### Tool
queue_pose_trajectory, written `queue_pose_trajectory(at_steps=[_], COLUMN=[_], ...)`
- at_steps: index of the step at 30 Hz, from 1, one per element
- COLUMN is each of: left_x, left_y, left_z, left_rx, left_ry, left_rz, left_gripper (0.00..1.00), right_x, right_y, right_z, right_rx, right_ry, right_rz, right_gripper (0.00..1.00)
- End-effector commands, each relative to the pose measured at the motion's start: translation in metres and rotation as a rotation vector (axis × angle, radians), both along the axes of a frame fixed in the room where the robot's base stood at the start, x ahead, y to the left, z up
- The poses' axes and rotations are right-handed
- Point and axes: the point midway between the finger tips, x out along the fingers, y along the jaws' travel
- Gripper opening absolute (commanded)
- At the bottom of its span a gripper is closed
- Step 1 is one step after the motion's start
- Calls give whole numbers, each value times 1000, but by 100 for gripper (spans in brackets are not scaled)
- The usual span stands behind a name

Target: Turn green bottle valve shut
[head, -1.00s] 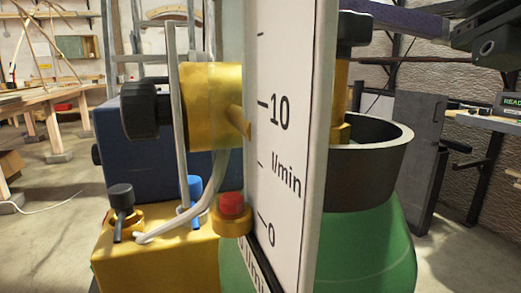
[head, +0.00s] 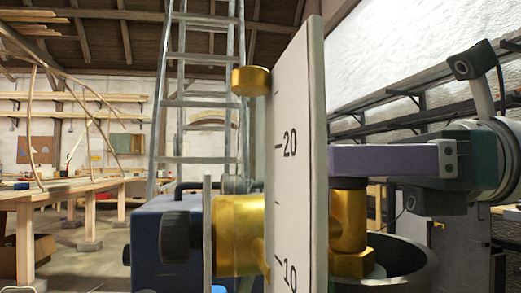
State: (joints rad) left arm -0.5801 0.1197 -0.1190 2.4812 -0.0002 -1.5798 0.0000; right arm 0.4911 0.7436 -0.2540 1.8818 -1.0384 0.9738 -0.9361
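The green bottle's brass valve (head: 348,222) stands upright inside a dark open collar (head: 412,262) at the right of the flow scale. A dark strip of its black knob (head: 348,183) shows above the brass; the rest is hidden. The green bottle body is below the picture. My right gripper (head: 390,160), with a long purple part, reaches in from the right at knob height and covers the knob's upper part. Its tips are hidden or unclear, so its opening and any contact with the knob cannot be told. My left gripper is out of view.
A tall white flow scale (head: 300,165) stands close in front and blocks the valve's left side. A brass fitting (head: 238,235) with a black knob (head: 175,237) is left of it. A blue case (head: 150,245), ladder (head: 200,105) and workbench (head: 70,187) stand behind.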

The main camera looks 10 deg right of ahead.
Motion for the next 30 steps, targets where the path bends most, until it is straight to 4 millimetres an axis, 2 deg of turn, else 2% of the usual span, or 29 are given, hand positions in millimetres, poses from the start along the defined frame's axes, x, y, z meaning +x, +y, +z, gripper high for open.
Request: queue_pose_trajectory(at_steps=[7,27,30], left_x=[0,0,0], left_y=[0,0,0], left_z=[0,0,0], left_rx=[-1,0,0], left_ry=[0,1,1], left_rz=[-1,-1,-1], left_gripper=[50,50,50], right_x=[0,0,0], right_y=[1,0,0], right_z=[0,0,0], right_rx=[0,0,0], right_ry=[0,1,1], right_rz=[0,0,0], right_gripper=[94,19,11])
